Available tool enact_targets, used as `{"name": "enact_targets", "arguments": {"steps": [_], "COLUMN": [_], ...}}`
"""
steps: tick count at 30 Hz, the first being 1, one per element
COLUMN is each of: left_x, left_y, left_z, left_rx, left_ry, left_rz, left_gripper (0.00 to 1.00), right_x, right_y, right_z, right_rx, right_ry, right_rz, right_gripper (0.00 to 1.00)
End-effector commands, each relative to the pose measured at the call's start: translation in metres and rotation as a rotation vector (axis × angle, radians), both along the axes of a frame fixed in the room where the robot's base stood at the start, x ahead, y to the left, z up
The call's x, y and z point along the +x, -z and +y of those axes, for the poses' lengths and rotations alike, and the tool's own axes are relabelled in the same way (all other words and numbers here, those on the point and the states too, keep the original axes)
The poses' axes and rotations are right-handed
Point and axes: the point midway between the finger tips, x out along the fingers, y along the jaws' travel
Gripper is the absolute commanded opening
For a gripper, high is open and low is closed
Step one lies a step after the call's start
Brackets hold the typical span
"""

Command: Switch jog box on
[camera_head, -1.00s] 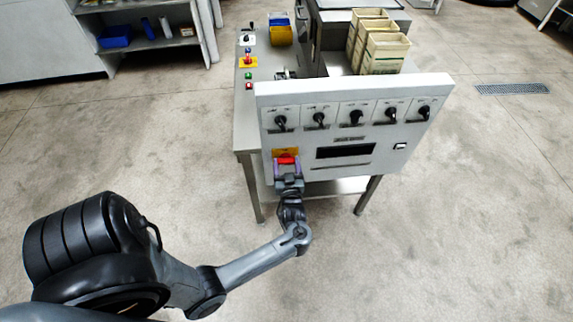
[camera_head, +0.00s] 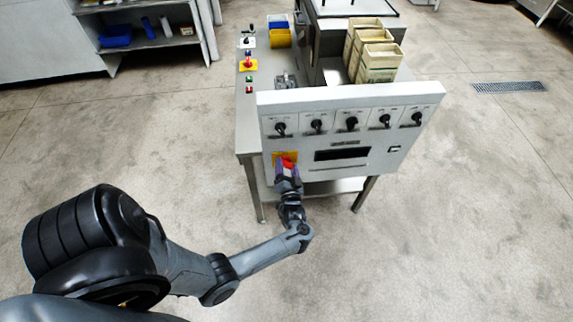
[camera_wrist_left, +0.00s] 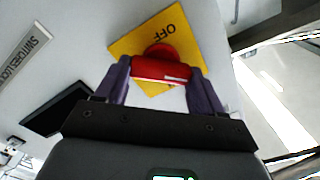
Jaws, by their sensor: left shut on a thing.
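The jog box (camera_head: 400,98) is a pale panel with a row of several black knobs along its top. At its lower left is a red rotary switch (camera_head: 288,160) on a yellow plate (camera_head: 278,157). My left gripper (camera_head: 288,169) is at this switch, its purple fingers on either side of the red handle. In the left wrist view, the gripper (camera_wrist_left: 165,85) is shut on the red handle (camera_wrist_left: 168,66). The yellow plate (camera_wrist_left: 131,46) behind it reads OFF and looks tilted in that view. My right gripper is not in view.
A dark display (camera_head: 342,154) sits right of the switch. Behind the panel are a steel table (camera_head: 247,125) with small buttons, a yellow bin (camera_head: 280,40) and cream crates (camera_head: 378,60). The floor in front is clear.

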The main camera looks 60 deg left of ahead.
Motion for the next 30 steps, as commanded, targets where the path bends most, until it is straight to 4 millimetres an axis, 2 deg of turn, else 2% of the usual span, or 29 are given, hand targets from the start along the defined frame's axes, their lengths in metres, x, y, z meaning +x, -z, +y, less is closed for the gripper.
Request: {"name": "enact_targets", "arguments": {"steps": [3, 18, 30], "left_x": [0.001, 0.002, 0.002], "left_y": [-0.002, 0.001, 0.003], "left_z": [0.0, 0.0, 0.0], "left_rx": [0.043, 0.227, 0.323], "left_ry": [0.0, 0.001, 0.001], "left_rz": [0.102, 0.526, 0.745], "left_gripper": [0.38, 0.38, 0.38], "right_x": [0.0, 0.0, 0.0], "right_y": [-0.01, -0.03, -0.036], "right_z": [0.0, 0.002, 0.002], "right_rx": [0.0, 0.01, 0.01], "right_ry": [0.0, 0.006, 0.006], "right_rz": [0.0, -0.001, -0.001], "right_gripper": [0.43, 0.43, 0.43]}}
